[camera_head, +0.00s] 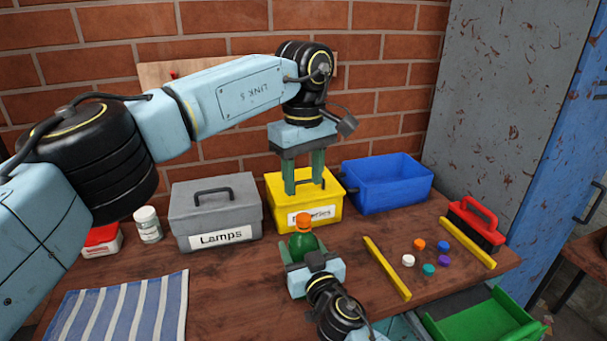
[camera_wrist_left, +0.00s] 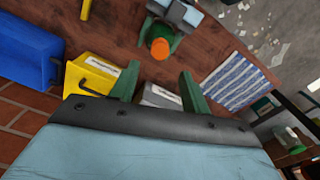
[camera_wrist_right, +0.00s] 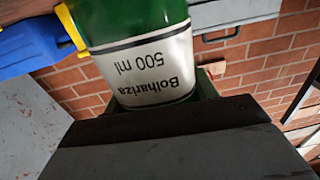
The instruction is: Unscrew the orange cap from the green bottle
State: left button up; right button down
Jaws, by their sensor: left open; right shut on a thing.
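The green bottle (camera_head: 304,244) stands upright in front of the yellow box, with the orange cap (camera_head: 303,221) on its top. My right gripper (camera_head: 304,256) is shut around the bottle's body. In the right wrist view the bottle (camera_wrist_right: 135,22) fills the upper middle, its white label close to the jaws. My left gripper (camera_head: 304,186) is open, pointing down, above the cap and apart from it. In the left wrist view the orange cap (camera_wrist_left: 160,49) lies beyond the gap between the green fingers. I cannot tell whether the bottle touches the table.
A grey "Lamps" box (camera_head: 217,208), a yellow box (camera_head: 280,218) and a blue bin (camera_head: 388,183) line the back. Several small coloured discs (camera_head: 429,269) lie between yellow strips (camera_head: 387,268) at right. A striped cloth (camera_head: 120,312) lies front left; a white jar (camera_head: 148,226) stands behind it.

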aim_at(304, 217)
pick_arm(q)
jog(key=m, duration=0.8)
jog(key=shift+f, duration=4)
grip_shut()
